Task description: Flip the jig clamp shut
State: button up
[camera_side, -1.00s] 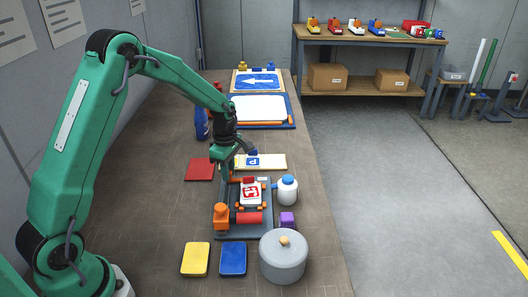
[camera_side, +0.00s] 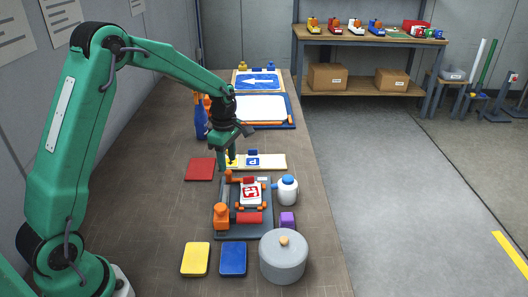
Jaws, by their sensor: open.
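The grey jig (camera_side: 233,232) lies on the bench with a small red-and-white sign (camera_side: 250,194) in it. An orange clamp (camera_side: 221,214) stands at its near left, with a red bar (camera_side: 249,218) across the near side of the sign. At the jig's far left is another orange piece (camera_side: 228,176), with a red piece (camera_side: 248,180) beside it. I cannot tell for sure which part is the clamp's moving arm. My gripper (camera_side: 227,163) is open and points down, above and just beyond the jig's far left corner, apart from it in this view.
A white bottle (camera_side: 287,192) and a purple block (camera_side: 287,220) stand right of the jig. A grey lidded pot (camera_side: 283,258), a blue pad (camera_side: 233,259) and a yellow pad (camera_side: 195,259) are nearer. A red pad (camera_side: 200,169) lies left. A parking-sign panel (camera_side: 270,162) lies behind.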

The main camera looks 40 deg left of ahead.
aim_at(228, 171)
jog(key=shift+r, duration=1.65)
jog(key=shift+s+d+r+m, duration=0.25)
jog(key=shift+r+m, duration=0.05)
jog(key=shift+r, duration=0.25)
jog(key=s+d+r+m+t, duration=0.2)
jog(key=s+d+r+m, duration=0.2)
jog(key=s+r+m, duration=0.35)
jog(key=s+d+r+m+t, duration=0.2)
jog(key=s+d+r+m, duration=0.1)
jog(key=s+r+m, duration=0.5)
jog(key=s+d+f+m+t, duration=0.1)
jog(key=s+d+f+m, duration=0.1)
jog(key=s+m, duration=0.4)
jog(key=s+f, duration=0.1)
jog(key=s, duration=0.2)
jog(key=shift+t, duration=0.3)
